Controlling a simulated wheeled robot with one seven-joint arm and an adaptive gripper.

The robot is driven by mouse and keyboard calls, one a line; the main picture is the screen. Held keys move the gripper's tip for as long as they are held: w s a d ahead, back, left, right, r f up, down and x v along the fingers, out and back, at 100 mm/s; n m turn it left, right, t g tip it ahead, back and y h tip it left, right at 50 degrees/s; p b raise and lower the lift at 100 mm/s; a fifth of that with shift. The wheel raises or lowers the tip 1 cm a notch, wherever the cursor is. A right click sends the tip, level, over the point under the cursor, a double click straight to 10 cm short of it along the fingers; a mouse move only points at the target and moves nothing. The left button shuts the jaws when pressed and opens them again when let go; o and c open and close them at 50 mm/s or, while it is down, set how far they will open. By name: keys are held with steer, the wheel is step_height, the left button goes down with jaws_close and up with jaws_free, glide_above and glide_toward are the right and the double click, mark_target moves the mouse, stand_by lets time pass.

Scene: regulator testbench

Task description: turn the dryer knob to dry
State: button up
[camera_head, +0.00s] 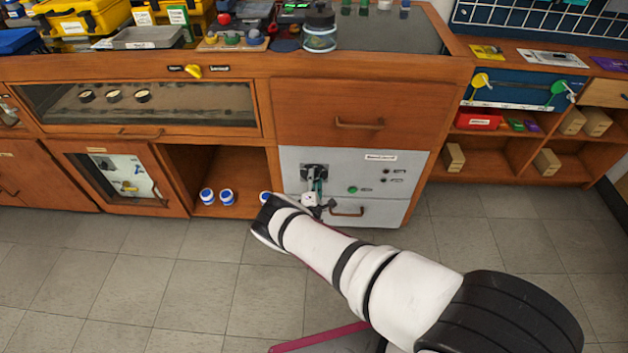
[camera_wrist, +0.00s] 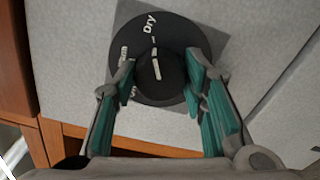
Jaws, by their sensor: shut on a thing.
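The dryer knob (camera_wrist: 157,62) is round and black with a white pointer line, in front of a dark dial plate. The word "Dry" is at the top of the dial in the wrist view, and the pointer line is roughly in line with the mark below it. Other labels at the left are partly hidden by a finger. My gripper (camera_wrist: 161,80) has its green-padded fingers on both sides of the knob, shut on it. In the head view the dryer (camera_head: 335,163) is a grey panel, with my gripper (camera_head: 318,187) at the knob (camera_head: 308,170).
A drawer with a handle (camera_head: 347,211) lies just below the knob. A green button (camera_head: 352,189) is to its right. An open cubby with blue-and-white jars (camera_head: 207,196) is at the left. The tiled floor (camera_head: 200,270) in front is clear.

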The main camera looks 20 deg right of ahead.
steer(key=o, duration=1.2)
steer(key=shift+c, duration=0.2)
steer(key=v, duration=1.2)
